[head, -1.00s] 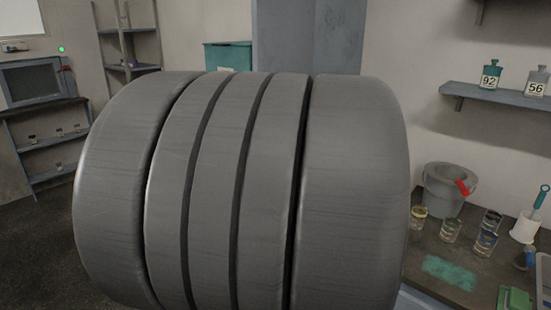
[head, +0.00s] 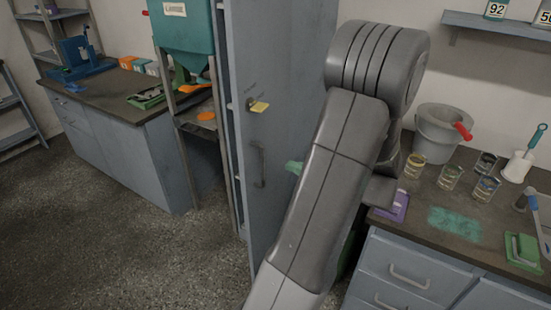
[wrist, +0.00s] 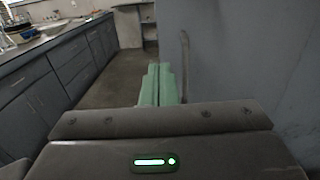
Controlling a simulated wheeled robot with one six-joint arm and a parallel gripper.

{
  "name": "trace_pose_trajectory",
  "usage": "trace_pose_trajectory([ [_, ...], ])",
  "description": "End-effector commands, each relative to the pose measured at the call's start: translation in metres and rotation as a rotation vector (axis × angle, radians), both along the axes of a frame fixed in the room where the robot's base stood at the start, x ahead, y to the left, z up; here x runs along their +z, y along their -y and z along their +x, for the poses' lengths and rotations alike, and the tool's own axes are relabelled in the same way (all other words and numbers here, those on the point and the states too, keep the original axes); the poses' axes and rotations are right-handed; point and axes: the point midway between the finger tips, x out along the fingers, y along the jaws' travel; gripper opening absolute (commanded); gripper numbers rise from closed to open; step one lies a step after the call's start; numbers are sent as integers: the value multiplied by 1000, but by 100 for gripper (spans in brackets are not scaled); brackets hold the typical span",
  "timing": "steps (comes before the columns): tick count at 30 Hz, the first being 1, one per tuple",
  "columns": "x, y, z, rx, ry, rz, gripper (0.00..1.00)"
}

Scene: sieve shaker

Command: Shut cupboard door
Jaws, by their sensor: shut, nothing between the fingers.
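The cupboard door (head: 285,110) is a tall grey-blue panel in the middle of the head view. It stands open, with a narrow strip of shelved interior (head: 233,130) at its left edge. It carries a dark vertical handle (head: 259,165) and a yellow tag. My gripper (head: 293,167) shows its green fingertips in front of the panel, right of the handle; my arm hides the rest. In the wrist view the green fingers (wrist: 160,84) are together and empty. The door (wrist: 245,60) fills the right side there, with its handle (wrist: 186,65) just beyond the fingertips. I cannot tell whether they touch the door.
A worktop with drawers (head: 410,265) stands at right, holding a grey bucket (head: 440,135), several jars and a green tray. A teal hopper (head: 183,35) on a stand and a bench (head: 110,100) are at left. The floor (head: 110,245) at front left is clear.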

Motion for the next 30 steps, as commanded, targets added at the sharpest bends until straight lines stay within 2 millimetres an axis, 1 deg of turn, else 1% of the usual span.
trace_pose_trajectory([
  [12, 1, -68, 40, 7, -1, -3, 0],
  [18, 1, -96, 57, 6, 0, -4, 0],
  [24, 1, -109, 66, 3, 0, -4, 0],
  [30, 0, -112, 67, 3, 0, -4, 0],
])
